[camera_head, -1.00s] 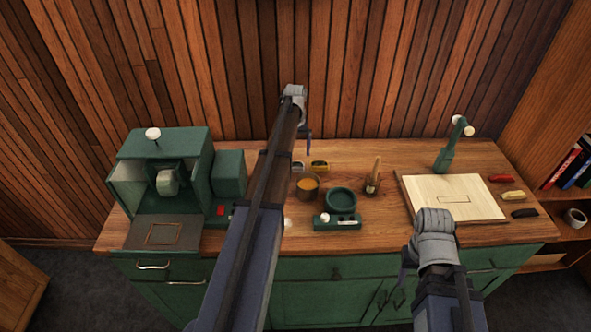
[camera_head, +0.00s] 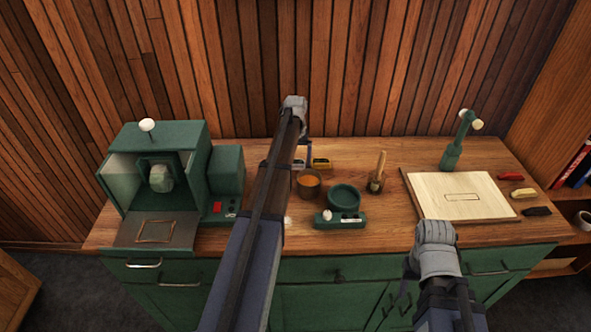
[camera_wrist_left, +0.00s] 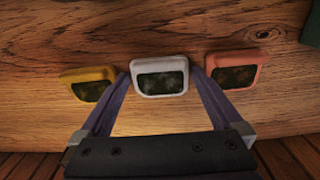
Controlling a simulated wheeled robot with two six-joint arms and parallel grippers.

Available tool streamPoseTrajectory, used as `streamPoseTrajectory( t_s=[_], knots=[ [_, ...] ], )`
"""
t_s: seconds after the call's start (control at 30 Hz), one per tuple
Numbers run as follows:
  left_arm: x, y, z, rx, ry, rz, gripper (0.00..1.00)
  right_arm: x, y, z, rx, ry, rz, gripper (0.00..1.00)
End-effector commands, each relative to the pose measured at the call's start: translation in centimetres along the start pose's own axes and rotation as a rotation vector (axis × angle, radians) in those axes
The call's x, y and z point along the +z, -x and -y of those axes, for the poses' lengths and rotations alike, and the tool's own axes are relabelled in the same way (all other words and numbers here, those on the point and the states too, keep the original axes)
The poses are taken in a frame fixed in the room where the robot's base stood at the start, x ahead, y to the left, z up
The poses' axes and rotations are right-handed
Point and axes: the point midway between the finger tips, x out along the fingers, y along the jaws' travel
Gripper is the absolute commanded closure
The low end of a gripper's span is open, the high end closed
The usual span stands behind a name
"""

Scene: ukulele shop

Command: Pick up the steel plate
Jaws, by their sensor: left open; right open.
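The steel plate (camera_wrist_left: 160,77) looks like a small silver-rimmed block with a dark speckled middle, lying on the wooden counter. In the left wrist view it sits between a yellow-rimmed plate (camera_wrist_left: 93,84) and a pink-rimmed plate (camera_wrist_left: 237,70). My left gripper (camera_wrist_left: 163,76) is open, with one finger on each side of the steel plate; I cannot tell if they touch it. In the head view my left gripper (camera_head: 307,152) is at the back of the counter and mostly hides the steel plate. My right gripper (camera_head: 408,278) is open and empty at the counter's front edge.
A copper-coloured cup (camera_head: 308,184), a green round dish device (camera_head: 344,197) and a brush holder (camera_head: 377,175) stand close by. A green machine (camera_head: 165,165) stands left. A pale board (camera_head: 460,197) and green lamp (camera_head: 457,148) are right. The wood-slat wall is close behind.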

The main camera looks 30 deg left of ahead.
Motion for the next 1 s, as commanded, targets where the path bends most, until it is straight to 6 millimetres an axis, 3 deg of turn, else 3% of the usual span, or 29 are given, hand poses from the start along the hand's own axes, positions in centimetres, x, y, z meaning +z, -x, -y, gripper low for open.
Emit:
streamPoseTrajectory(
  t_s=[0.1, 0.77, 1.0],
  knots=[
    [0.0, 0.13, -0.01, 0.0, 0.0, 0.0, 0.0, 0.01, 0.13, -0.01, 0.0, 0.0, 0.0, 0.5],
    [0.0, 0.12, -0.01, 0.0, 0.0, 0.0, 0.74, 0.01, 0.12, -0.01, 0.0, 0.0, 0.0, 0.5],
    [0.0, 0.17, -0.01, 0.0, 0.0, 0.0, 0.75, 0.01, 0.17, -0.02, 0.0, 0.0, 0.0, 0.5]
  ],
)
